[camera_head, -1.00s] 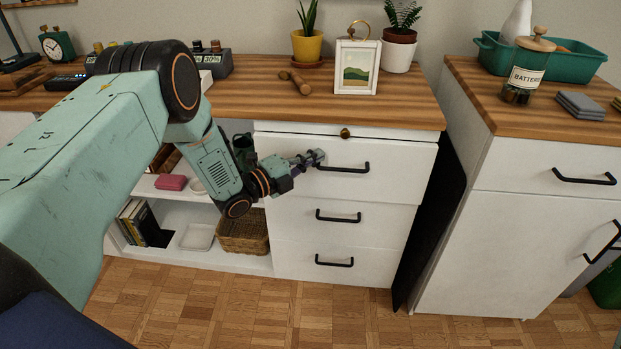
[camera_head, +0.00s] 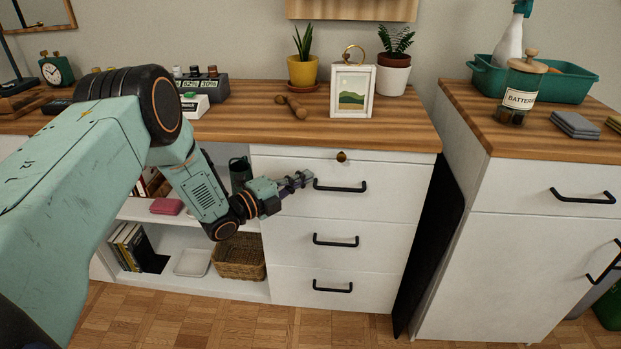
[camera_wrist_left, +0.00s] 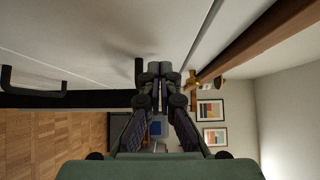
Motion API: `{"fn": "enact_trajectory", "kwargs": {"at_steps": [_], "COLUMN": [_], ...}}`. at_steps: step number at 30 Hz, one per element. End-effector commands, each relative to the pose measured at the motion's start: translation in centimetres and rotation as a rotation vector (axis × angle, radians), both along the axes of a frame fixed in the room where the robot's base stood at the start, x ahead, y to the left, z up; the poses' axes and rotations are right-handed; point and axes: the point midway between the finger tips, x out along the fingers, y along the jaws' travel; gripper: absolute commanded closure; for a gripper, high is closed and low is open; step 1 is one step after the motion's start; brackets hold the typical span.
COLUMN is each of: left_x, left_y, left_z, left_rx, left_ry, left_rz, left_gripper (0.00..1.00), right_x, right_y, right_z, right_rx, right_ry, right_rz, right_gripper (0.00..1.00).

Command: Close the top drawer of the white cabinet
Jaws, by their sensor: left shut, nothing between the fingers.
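The white cabinet (camera_head: 388,240) stands in the middle of the head view. Its top drawer (camera_head: 395,190) has a black bar handle (camera_head: 341,187) and looks flush or nearly flush with the drawers below; I cannot tell whether a small gap is left. My left gripper (camera_head: 306,179) is shut and empty, at the drawer front just left of the handle. In the left wrist view the shut fingertips (camera_wrist_left: 160,68) are close to the white front, beside a dark handle (camera_wrist_left: 139,70); contact is unclear. My right gripper is not in view.
The wooden top (camera_head: 230,128) carries a picture frame (camera_head: 352,92), two potted plants and a wooden item (camera_head: 292,106). Open shelves with a basket (camera_head: 239,257) lie to the left. A second cabinet (camera_head: 520,250) stands to the right past a dark gap.

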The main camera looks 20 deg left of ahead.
Motion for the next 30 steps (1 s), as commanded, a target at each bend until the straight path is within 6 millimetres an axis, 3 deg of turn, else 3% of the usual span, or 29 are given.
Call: {"fn": "enact_trajectory", "kwargs": {"at_steps": [6,13,26,30], "left_x": [-4.4,-7.5,-8.8,-8.6], "left_y": [2.3,3.8,4.2,4.6], "left_z": [-0.1,-0.2,-0.3,-1.0], "left_rx": [-0.005,-0.003,-0.011,-0.124], "left_ry": [0.007,0.009,0.014,0.112], "left_rz": [0.000,-0.004,-0.010,0.014], "left_gripper": [1.00,1.00,1.00,1.00], "right_x": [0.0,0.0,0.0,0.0], "right_y": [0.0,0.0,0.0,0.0], "right_z": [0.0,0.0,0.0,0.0], "right_rx": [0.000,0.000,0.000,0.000], "right_ry": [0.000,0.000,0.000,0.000], "right_rz": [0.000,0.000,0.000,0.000], "right_gripper": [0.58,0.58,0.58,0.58]}}
